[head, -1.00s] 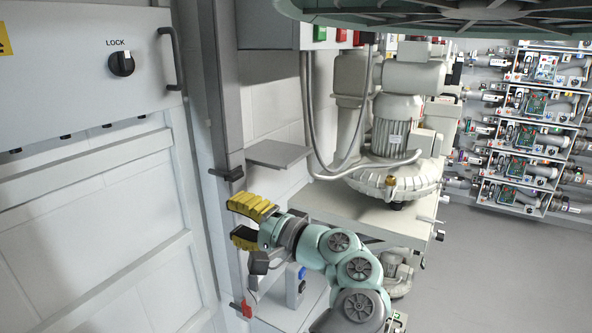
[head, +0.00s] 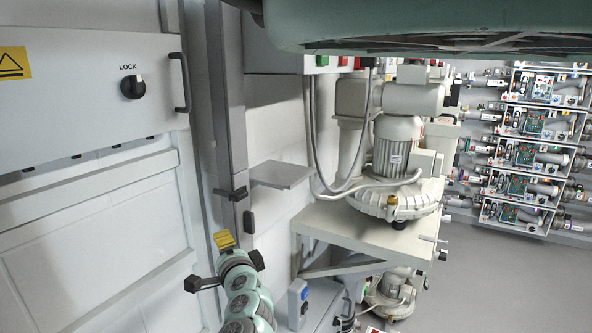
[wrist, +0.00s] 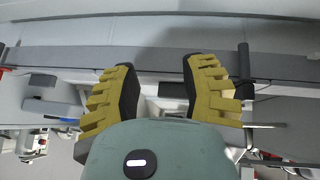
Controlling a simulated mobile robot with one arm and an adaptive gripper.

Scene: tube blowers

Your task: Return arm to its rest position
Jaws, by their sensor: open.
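My gripper (wrist: 158,92) shows in the wrist view with its two yellow, black-lined fingers spread wide apart and nothing between them. In the head view my gripper (head: 224,240) is at the lower left, in front of the grey post; only a yellow part of it shows above the teal wrist, and the rest is hidden behind my arm. My teal arm comes up from the bottom edge of the head view.
A white cabinet with a LOCK knob (head: 132,87) and a dark handle (head: 180,82) is at left. A grey post (head: 232,130) and small shelf (head: 282,174) stand beside it. A blower (head: 393,160) sits on a stand (head: 345,222). Racks of tubes (head: 530,150) are at right; grey floor (head: 480,270) is clear.

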